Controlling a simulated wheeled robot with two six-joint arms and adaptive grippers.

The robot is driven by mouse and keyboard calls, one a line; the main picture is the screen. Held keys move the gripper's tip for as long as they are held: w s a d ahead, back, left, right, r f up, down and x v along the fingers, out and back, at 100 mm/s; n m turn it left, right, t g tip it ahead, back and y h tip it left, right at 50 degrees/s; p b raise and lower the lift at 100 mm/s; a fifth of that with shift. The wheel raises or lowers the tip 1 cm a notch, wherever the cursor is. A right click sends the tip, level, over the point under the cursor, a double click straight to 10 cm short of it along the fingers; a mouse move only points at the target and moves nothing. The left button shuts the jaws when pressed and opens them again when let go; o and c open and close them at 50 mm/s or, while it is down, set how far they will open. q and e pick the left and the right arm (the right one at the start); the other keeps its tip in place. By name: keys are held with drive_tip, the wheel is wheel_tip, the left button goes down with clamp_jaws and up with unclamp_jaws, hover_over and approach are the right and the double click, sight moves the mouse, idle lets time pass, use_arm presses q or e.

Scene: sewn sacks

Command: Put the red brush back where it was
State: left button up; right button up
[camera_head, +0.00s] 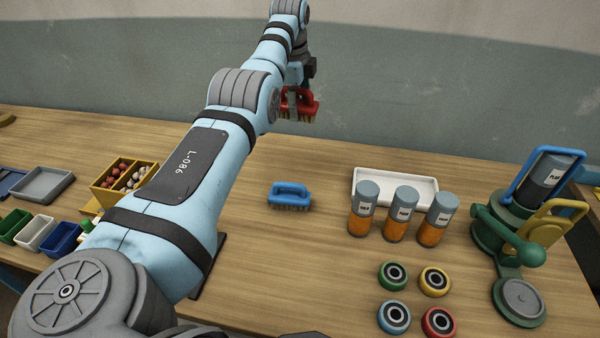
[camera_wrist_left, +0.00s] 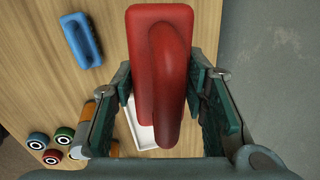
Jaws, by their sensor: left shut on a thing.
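The red brush (camera_head: 299,104) is held up above the far part of the table in the head view, its pale bristles pointing down. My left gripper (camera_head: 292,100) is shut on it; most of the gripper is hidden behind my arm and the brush. In the left wrist view the red brush (camera_wrist_left: 160,75) fills the middle, between the two fingers of my left gripper (camera_wrist_left: 165,100). A blue brush (camera_head: 290,196) lies on the table below, apart from the red one; it also shows in the left wrist view (camera_wrist_left: 81,40). My right gripper is not in view.
A white tray (camera_head: 432,185) stands behind three orange-and-grey jars (camera_head: 402,218). Several coloured rings (camera_head: 393,276) lie in front. A green stand (camera_head: 500,235) is at right. Small bins (camera_head: 38,233) and a yellow box (camera_head: 112,182) are at left. The table around the blue brush is clear.

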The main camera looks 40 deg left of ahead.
use_arm(q)
drive_tip(key=shift+s+r, duration=0.1)
drive_tip(key=shift+s, duration=0.15)
drive_tip(key=shift+w+d+f, duration=0.1)
drive_tip(key=shift+f, duration=0.25)
drive_tip(key=s+b+x, duration=0.1)
drive_tip(key=x, duration=0.5)
drive_tip(key=s+d+b+x, duration=0.1)
drive_tip(key=x, duration=0.5)
drive_tip(key=s+b+x, duration=0.1)
drive_tip(key=x, duration=0.5)
drive_tip(key=shift+w+d+f, duration=0.15)
drive_tip(key=shift+d+f, duration=0.2)
drive_tip(key=shift+f, duration=0.35)
drive_tip(key=shift+w+a+f, duration=0.1)
drive_tip(key=shift+f, duration=0.2)
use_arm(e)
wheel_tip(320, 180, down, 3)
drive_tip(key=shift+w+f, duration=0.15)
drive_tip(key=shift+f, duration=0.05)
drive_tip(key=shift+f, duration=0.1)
use_arm(q)
drive_tip(key=o, duration=1.2)
